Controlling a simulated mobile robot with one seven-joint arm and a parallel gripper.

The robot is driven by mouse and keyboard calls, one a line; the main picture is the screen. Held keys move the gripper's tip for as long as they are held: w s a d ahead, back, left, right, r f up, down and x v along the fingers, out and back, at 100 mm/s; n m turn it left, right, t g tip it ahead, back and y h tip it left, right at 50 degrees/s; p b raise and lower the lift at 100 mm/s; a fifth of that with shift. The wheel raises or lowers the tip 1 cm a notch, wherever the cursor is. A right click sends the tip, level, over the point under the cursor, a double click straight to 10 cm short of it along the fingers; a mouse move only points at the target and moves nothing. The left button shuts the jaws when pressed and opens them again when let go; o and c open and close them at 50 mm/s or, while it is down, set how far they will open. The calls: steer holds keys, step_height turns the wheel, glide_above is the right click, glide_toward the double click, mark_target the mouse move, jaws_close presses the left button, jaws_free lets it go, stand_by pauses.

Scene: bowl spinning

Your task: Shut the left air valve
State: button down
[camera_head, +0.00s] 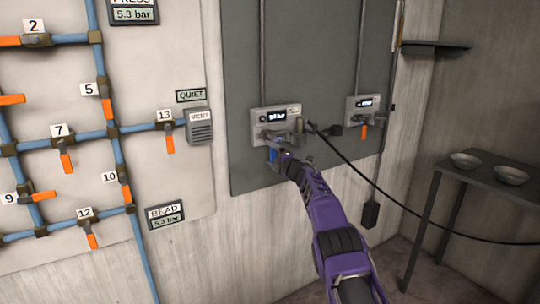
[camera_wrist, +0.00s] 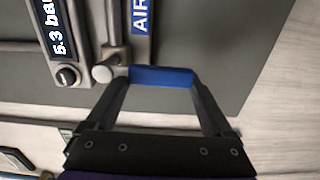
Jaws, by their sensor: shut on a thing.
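The left air valve is on the left grey unit (camera_head: 276,116) on the dark wall board. Its blue handle (camera_wrist: 160,77) runs from a round grey pivot (camera_wrist: 105,73) beside a blue "AIR" label (camera_wrist: 141,14). In the head view the handle (camera_head: 272,154) hangs downward below the unit, partly hidden by my gripper. My gripper (camera_head: 281,155) is at the handle. In the wrist view my fingertips (camera_wrist: 161,80) are at the two ends of the blue handle, shut on it. A display beside the pivot reads 5.3 bar (camera_wrist: 56,40).
A second unit (camera_head: 364,109) with an orange handle (camera_head: 364,131) is to the right. A black cable (camera_head: 365,178) runs from between the units to the right. Pipes with orange-handled valves (camera_head: 66,162) cover the left wall. A table (camera_head: 482,180) with two bowls stands at right.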

steer(key=shift+d, duration=0.1)
stand_by(0.4)
jaws_free()
steer(key=shift+d, duration=0.6)
steer(key=shift+s+d, duration=0.3)
steer(key=shift+d, duration=0.15)
steer(key=shift+s+a, duration=0.1)
steer(key=shift+s, duration=0.5)
steer(key=v, duration=1.5)
steer(key=shift+a, duration=0.2)
